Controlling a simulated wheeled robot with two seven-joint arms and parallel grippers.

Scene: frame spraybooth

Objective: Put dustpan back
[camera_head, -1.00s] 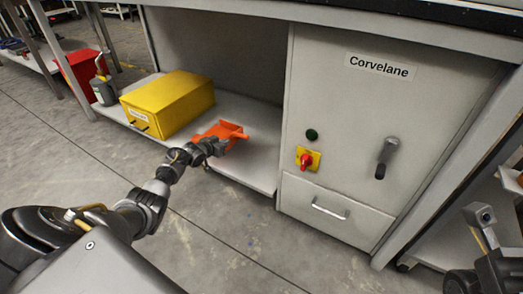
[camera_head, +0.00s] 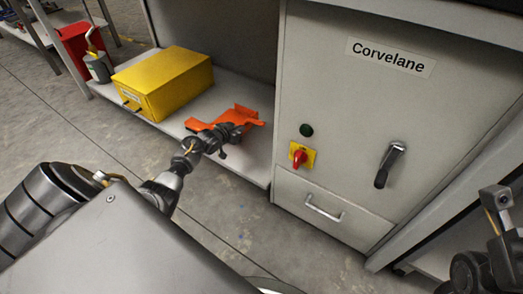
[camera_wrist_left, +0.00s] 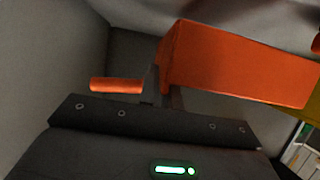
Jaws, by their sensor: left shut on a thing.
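The orange dustpan (camera_head: 244,114) is at the bare right part of the low shelf under the bench in the head view. My left gripper (camera_head: 231,132) is shut on it, and the gripper covers part of it. In the left wrist view the dustpan's orange pan (camera_wrist_left: 238,68) and a short orange handle end (camera_wrist_left: 116,86) show just past my gripper. I cannot tell whether the dustpan touches the shelf (camera_head: 250,159) or hangs just above it. Part of my right arm shows at the lower right of the head view, but its fingertips cannot be made out clearly.
A yellow box (camera_head: 168,82) stands on the shelf left of the dustpan. A grey can (camera_head: 98,68) with a spout and a red bin (camera_head: 77,45) stand further left. The cabinet (camera_head: 345,120) with a red switch, lever and drawer closes off the shelf's right side.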

